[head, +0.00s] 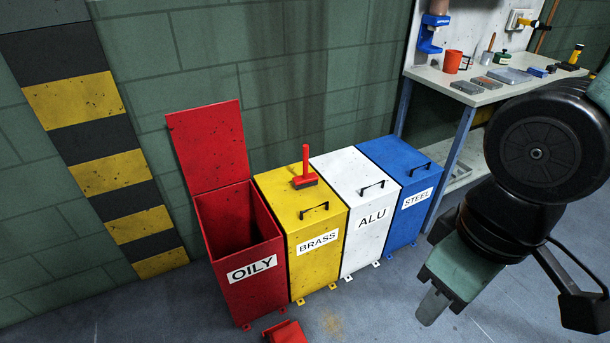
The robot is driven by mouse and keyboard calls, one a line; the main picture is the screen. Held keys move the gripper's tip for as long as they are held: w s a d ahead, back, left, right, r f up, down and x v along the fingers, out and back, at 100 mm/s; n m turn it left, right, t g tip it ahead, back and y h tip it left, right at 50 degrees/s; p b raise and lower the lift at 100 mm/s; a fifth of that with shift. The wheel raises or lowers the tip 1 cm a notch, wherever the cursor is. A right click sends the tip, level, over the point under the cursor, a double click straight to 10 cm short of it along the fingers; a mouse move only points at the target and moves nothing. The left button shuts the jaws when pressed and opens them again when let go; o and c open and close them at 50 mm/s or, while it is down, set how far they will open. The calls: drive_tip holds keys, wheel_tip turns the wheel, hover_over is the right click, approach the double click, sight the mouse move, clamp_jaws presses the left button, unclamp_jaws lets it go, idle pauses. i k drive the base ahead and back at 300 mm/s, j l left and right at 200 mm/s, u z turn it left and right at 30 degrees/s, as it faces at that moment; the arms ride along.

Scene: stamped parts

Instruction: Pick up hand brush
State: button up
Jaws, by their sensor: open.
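The hand brush (306,167) has a red upright handle and a dark bristle head. It rests on the closed lid of the yellow BRASS bin (318,271), behind the lid's black handle. My gripper (440,303) hangs at the lower right, in front of and to the right of the bins, well apart from the brush. It points down over the floor, is open, and nothing shows between its fingers. My black arm hides part of the right side.
The red OILY bin (250,288) stands left with its lid raised against the wall. The white ALU bin (363,240) and blue STEEL bin (408,215) are closed. A workbench (440,76) with tools stands behind right. A red object (285,332) lies on the floor in front.

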sight(307, 180)
drive_tip(key=i+u, duration=0.1)
drive_tip(key=u, duration=0.3)
drive_tip(key=l+u, duration=0.15)
drive_tip(key=u, duration=0.3)
drive_tip(key=i+l+u, duration=0.1)
drive_tip(key=u, duration=0.3)
drive_tip(key=i+l+u, duration=0.3)
drive_tip(key=l, duration=0.45)
drive_tip(key=l+u, duration=0.3)
drive_tip(key=l, duration=0.4)
drive_tip(key=i+l+u, duration=0.1)
drive_tip(key=l+u, duration=0.2)
drive_tip(key=l, duration=1.6)
